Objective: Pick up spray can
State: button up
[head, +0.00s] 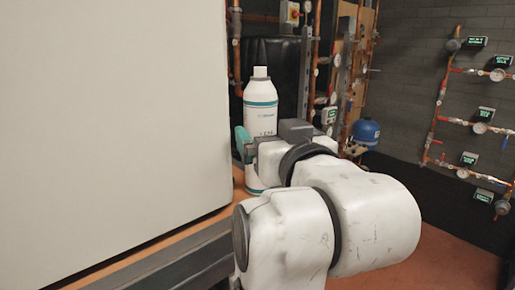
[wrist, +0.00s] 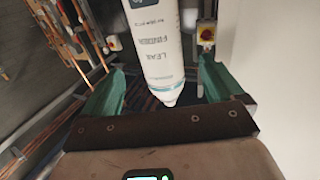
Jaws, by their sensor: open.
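The spray can (head: 260,110) is a white bottle with teal bands and a white cap, standing upright near the end of the orange-brown bench top in the head view. Its lower part is largely hidden by my gripper (head: 255,148). In the wrist view the can (wrist: 156,45), with dark lettering, lies between the two green fingers of my gripper (wrist: 162,68). The fingers are open, with visible gaps on both sides of the can. I cannot tell whether the can touches the palm.
A large pale cabinet (head: 110,110) stands on the bench (head: 175,243) just left of the can. Copper pipes with gauges (head: 479,128) run along the right wall. A blue vessel (head: 366,131) stands behind my arm. Red floor (head: 440,255) is clear at the right.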

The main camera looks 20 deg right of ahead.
jog(key=w, duration=0.3)
jog(key=w+p, duration=0.1)
jog(key=w, duration=0.1)
jog(key=w+p, duration=0.1)
jog(key=w, duration=0.2)
jog(key=shift+w+d, duration=0.3)
jog(key=shift+d, duration=0.1)
jog(key=c, duration=1.6)
grip_shut()
jog(key=shift+r, duration=0.15)
